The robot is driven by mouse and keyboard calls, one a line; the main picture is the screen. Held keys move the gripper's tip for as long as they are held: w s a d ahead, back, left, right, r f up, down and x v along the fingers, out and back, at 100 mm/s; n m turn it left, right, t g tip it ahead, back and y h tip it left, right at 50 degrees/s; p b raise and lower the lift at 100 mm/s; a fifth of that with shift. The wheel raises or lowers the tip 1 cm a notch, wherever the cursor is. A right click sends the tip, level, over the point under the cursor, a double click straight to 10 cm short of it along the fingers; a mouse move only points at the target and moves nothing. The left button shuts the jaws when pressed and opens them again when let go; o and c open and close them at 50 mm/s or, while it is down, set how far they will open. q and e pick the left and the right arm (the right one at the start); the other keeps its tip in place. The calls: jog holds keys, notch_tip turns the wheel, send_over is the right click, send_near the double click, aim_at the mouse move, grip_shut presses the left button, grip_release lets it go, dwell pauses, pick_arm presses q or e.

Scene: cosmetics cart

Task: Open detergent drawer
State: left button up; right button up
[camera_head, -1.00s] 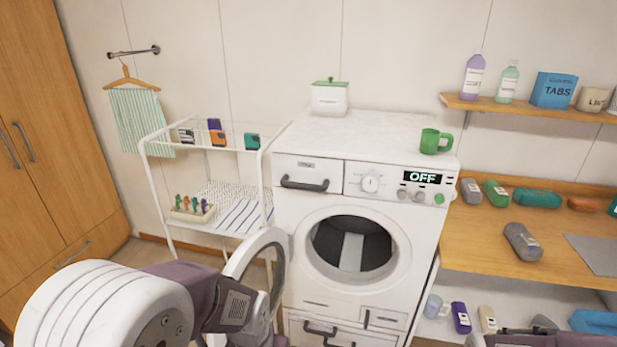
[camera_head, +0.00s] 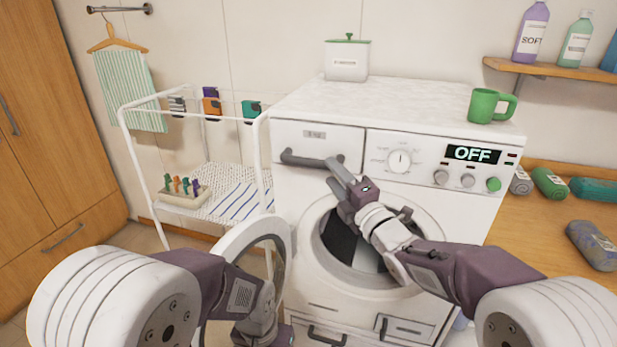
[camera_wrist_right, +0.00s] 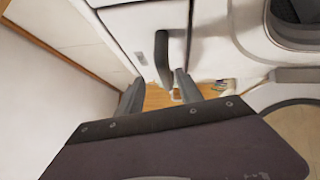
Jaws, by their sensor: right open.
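The detergent drawer (camera_head: 318,137) is at the top left of the white washing machine (camera_head: 385,200). Its front looks flush with the panel, so it is shut. Its dark bar handle (camera_head: 308,159) runs across the front. My right gripper (camera_head: 337,172) is open at the handle's right end. In the right wrist view the handle (camera_wrist_right: 163,58) lies ahead of the open right gripper (camera_wrist_right: 159,86), between the lines of its two fingers; contact cannot be told. My left gripper (camera_head: 262,335) is low in front of the machine, and its fingers are not clear.
The round washer door (camera_head: 250,245) hangs open to the left, by my left arm. A green mug (camera_head: 484,105) and a white canister (camera_head: 347,60) stand on top. A white drying rack (camera_head: 133,150) is at the left, a wooden counter (camera_head: 545,225) at the right.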

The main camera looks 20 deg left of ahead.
aim_at(310, 166)
jog(key=shift+g, duration=0.3)
jog(key=w+a, duration=0.1)
jog(key=a, duration=0.1)
jog(key=w+a+p, duration=0.1)
jog(key=a, duration=0.1)
jog(key=w+a+p, duration=0.1)
jog(key=w+a, duration=0.1)
jog(key=a, duration=0.1)
jog(key=shift+w+a, duration=0.2)
jog(key=shift+w, duration=0.1)
pick_arm(q)
jog(key=shift+s+d+r, duration=0.1)
jog(key=shift+s+r, duration=0.35)
jog(key=shift+r, duration=0.3)
pick_arm(e)
grip_shut()
dwell(0.3)
